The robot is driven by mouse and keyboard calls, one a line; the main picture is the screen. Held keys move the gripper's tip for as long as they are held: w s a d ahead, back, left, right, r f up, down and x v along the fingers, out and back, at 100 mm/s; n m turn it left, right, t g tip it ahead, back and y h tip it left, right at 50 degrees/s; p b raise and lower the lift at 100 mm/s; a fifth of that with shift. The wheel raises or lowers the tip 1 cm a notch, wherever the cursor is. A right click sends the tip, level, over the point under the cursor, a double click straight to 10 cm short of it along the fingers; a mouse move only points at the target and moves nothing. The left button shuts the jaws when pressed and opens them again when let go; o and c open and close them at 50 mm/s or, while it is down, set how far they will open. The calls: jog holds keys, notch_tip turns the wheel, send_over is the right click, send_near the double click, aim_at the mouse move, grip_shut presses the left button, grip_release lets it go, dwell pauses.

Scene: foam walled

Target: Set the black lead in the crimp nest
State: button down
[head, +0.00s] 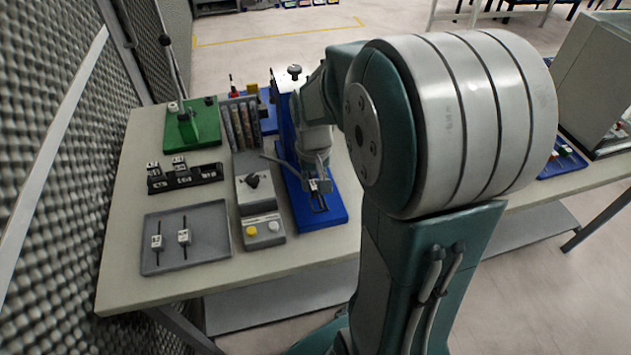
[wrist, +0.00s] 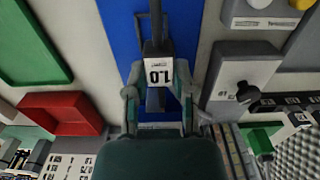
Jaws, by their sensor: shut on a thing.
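My gripper (head: 316,182) is low over the front of the blue base (head: 333,214) of the press. In the wrist view, its two fingers (wrist: 158,90) are shut on a white tagged block marked 1.0 (wrist: 158,72), with a dark lead (wrist: 155,20) running out from it over the blue base. I take this as the black lead. A dark slotted piece (head: 319,205), probably the crimp nest, lies on the base just in front of the gripper. Whether the lead touches or sits in it cannot be told; the fingers and arm hide the contact.
A grey tray (head: 209,254) holds two dark leads with white tags. A black rack (head: 203,175), a grey box with a black knob (head: 257,194) and a box with yellow and white buttons (head: 263,241) stand left of the base. A green press (head: 205,137) is behind.

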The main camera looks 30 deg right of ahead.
aim_at(316, 201)
jog(key=shift+w+d+f, duration=0.1)
jog(key=shift+w+d, duration=0.1)
jog(key=shift+d, duration=0.7)
jog(key=shift+a, duration=0.7)
jog(key=shift+d+f, duration=0.25)
jog(key=shift+f, duration=0.35)
jog(key=shift+d+f, duration=0.25)
jog(key=shift+f, duration=1)
jog(key=shift+a+f, duration=0.3)
jog(key=shift+f, duration=0.05)
jog(key=shift+d, duration=0.2)
jog(key=shift+a+f, duration=0.1)
jog(key=shift+f, duration=0.2)
jog(key=shift+c, duration=1.9)
grip_release()
